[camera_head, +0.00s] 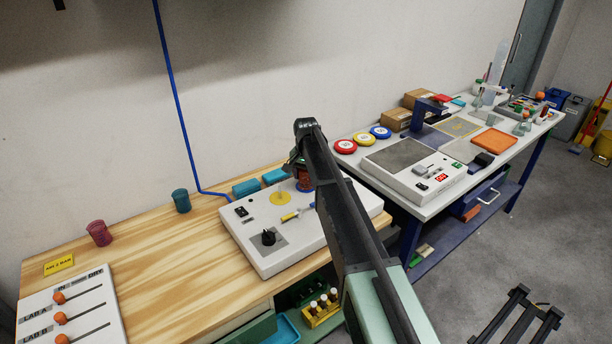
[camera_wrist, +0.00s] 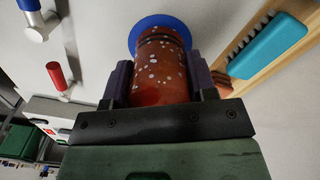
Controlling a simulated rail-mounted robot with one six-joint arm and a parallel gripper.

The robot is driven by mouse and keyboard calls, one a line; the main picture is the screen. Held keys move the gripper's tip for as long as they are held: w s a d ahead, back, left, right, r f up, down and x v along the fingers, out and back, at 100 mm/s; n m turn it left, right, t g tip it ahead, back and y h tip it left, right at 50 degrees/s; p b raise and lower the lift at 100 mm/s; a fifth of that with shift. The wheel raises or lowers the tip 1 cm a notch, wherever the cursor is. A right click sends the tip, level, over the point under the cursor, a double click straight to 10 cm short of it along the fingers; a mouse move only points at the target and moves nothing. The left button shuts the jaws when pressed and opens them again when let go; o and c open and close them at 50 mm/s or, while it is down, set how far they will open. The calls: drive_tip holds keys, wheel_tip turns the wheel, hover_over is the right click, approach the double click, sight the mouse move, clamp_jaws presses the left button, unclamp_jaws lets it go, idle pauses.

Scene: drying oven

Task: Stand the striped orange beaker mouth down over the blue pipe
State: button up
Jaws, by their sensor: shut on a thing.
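The orange beaker (camera_wrist: 162,75), with dark stripes near its far end and pale specks, is between the fingers of my gripper (camera_wrist: 155,85), which is shut on it. In the head view, the beaker (camera_head: 305,183) shows partly behind my arm, above the white panel. A blue disc (camera_wrist: 141,27) lies beyond the beaker's far end; I cannot tell whether they touch. The beaker's mouth is hidden. A blue pipe (camera_head: 177,100) runs down the wall to the bench. A short blue post with a silver end (camera_wrist: 30,18) stands left in the wrist view.
A teal beaker (camera_head: 181,201) and a pink beaker (camera_head: 99,233) stand left. A red post (camera_wrist: 56,76) stands beside my gripper. The wooden bench's middle is clear.

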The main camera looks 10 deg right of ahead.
drive_tip(key=shift+f, duration=0.25)
drive_tip(key=o, duration=1.1)
drive_tip(key=shift+c, duration=0.2)
wheel_tip(320, 180, up, 11)
drive_tip(key=p, duration=1)
drive_tip(key=shift+r+p, duration=0.1)
drive_tip(key=shift+p, duration=0.3)
drive_tip(key=shift+f, duration=0.2)
